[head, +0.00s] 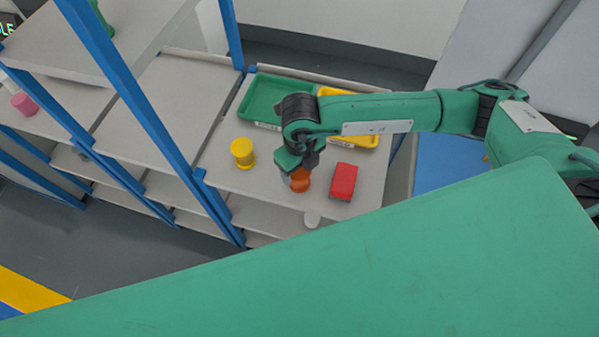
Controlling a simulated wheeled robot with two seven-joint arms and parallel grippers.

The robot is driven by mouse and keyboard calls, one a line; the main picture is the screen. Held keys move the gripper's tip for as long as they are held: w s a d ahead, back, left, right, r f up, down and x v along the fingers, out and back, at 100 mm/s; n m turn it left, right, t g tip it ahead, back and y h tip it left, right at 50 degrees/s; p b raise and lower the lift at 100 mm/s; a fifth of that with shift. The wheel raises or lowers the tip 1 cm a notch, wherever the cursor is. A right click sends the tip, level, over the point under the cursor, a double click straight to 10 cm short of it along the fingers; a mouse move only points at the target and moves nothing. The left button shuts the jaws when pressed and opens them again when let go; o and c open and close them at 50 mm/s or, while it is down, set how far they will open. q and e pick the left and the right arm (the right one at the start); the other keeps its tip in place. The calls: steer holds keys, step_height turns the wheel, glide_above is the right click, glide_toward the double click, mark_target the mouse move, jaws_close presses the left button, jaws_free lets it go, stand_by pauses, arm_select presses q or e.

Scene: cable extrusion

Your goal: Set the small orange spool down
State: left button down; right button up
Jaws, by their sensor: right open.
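The small orange spool (300,181) stands on the grey shelf top, close to its front edge. My right gripper (292,175) is directly at the spool, reaching down over it from above. Its jaws are open, and part of the spool is hidden behind them. Whether the fingers touch the spool cannot be made out. My left gripper is not in view.
A red block (343,182) lies just right of the spool, and a yellow spool (243,152) stands to its left. A green tray (262,108) and a yellow tray (367,139) lie behind. Blue posts (150,115) rise at left.

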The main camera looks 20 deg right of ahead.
steer(key=shift+f, duration=1.4)
steer(key=c, duration=1)
